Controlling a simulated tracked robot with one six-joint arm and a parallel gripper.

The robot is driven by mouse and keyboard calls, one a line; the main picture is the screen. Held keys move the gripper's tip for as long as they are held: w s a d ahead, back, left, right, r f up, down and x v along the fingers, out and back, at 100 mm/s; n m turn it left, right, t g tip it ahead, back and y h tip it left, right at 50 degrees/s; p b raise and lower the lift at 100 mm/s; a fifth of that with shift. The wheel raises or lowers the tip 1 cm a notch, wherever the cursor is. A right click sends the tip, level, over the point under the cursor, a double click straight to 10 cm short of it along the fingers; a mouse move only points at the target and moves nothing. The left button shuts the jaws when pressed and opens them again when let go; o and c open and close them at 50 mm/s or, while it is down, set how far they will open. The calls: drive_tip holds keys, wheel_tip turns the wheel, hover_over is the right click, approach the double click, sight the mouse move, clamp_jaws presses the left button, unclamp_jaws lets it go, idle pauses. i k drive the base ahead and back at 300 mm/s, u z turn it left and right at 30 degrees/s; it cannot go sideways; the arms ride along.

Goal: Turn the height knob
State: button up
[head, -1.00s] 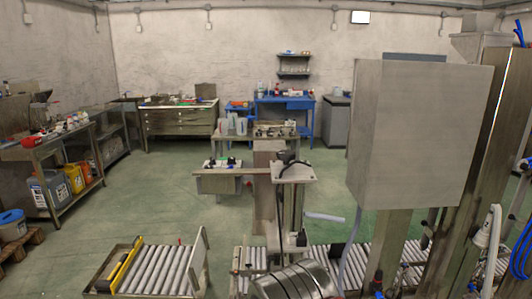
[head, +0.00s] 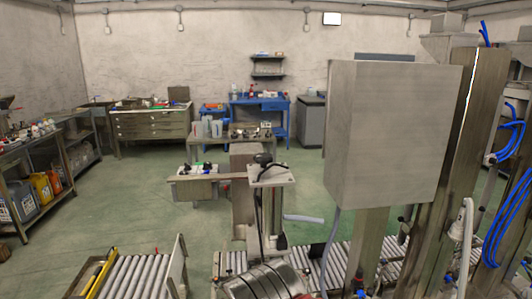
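A black knob with a short crank-like arm (head: 263,158) sits on top of a light metal plate (head: 271,176) in the middle of the head view. The plate caps an upright metal column (head: 268,212) above the roller conveyor. I take this to be the height knob, but no label can be read. A black cable hangs down beside the column. My gripper is not visible, and nothing is seen touching the knob.
A large grey cabinet (head: 390,135) stands right of the column. Roller conveyors (head: 140,275) cross the lower foreground. A rounded metal body (head: 262,283) is at the bottom centre. A steel post with blue hoses (head: 510,200) is at right. Green floor (head: 130,205) is open at left.

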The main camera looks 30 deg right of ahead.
sight(264, 158)
drive_tip(key=i, duration=0.9)
drive_tip(key=u, duration=0.05)
